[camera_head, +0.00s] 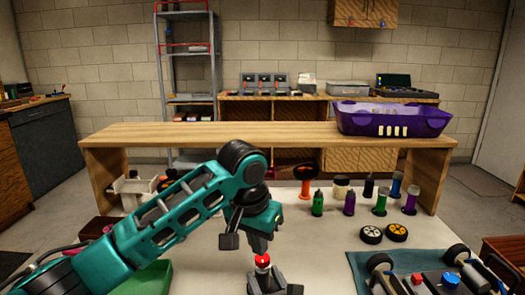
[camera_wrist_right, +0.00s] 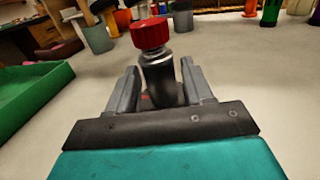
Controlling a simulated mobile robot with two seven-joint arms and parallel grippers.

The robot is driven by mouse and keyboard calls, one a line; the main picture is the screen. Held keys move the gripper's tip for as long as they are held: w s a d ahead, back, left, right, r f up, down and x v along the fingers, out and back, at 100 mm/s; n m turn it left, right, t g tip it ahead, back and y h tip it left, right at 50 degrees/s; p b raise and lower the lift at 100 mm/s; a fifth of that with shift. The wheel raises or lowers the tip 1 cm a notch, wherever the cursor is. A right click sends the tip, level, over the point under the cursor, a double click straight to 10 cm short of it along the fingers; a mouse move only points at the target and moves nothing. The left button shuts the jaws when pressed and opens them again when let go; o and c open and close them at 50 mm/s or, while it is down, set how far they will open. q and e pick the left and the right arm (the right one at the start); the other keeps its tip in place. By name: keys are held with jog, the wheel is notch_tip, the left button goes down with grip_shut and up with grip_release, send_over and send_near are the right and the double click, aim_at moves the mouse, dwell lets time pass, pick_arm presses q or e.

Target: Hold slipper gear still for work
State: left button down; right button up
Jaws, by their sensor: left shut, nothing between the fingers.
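A red-capped piece with a dark grey cylindrical body (camera_head: 262,262) stands upright low in the middle of the head view. I cannot tell whether it is the slipper gear. Its ribbed red cap (camera_wrist_right: 151,33) and dark body show large in the right wrist view. My right gripper (camera_wrist_right: 160,88) has one grey finger on each side of the dark body. I cannot tell whether the fingers press on it. The same gripper shows at the bottom of the head view (camera_head: 274,284).
A green tray (camera_wrist_right: 30,95) lies to the left on the white table. Bottles and two wheels (camera_head: 371,234) stand to the right. A mat (camera_head: 355,262) with car parts lies at front right. A wooden shelf (camera_head: 230,133) with a purple basket (camera_head: 390,119) spans behind.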

jog(key=shift+o, duration=1)
jog(key=shift+s, duration=0.1)
jog(key=v, duration=1.2)
